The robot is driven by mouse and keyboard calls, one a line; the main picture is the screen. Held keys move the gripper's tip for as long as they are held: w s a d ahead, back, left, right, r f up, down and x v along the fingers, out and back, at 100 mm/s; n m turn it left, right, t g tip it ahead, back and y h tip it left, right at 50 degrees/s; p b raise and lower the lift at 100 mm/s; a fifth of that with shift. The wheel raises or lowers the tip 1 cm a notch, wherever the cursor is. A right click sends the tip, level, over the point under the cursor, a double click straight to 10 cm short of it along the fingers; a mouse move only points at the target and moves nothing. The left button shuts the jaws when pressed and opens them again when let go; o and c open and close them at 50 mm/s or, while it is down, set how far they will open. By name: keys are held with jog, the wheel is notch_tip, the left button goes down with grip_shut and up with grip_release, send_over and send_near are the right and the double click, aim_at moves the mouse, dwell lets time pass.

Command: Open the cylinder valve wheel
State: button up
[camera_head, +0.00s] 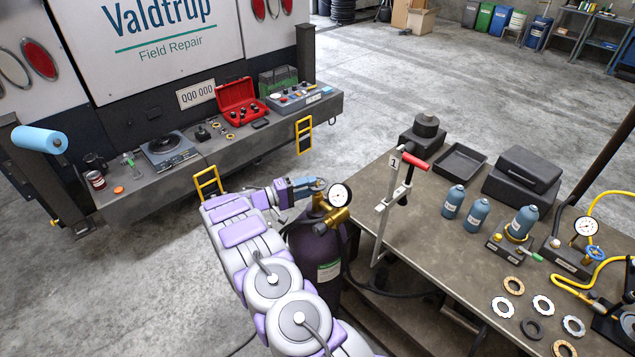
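The dark purple gas cylinder (328,250) stands upright at the near left edge of the workbench. A brass valve and regulator (337,217) sit on its top, with a white-faced gauge (340,195) on the right. The small valve wheel (318,185) is at the top of the valve and is partly hidden by my gripper. My gripper (306,187), with blue fingers, comes in from the left with its tips at the wheel. Whether the fingers are closed on the wheel or just beside it, I cannot tell.
The workbench (440,240) stands right of the cylinder. A truck tailboard (180,185) is at left.

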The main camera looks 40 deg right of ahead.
aim_at(327, 181)
jog(key=shift+x, duration=1.9)
jog(key=shift+a, duration=0.3)
jog(key=c, duration=0.6)
grip_shut()
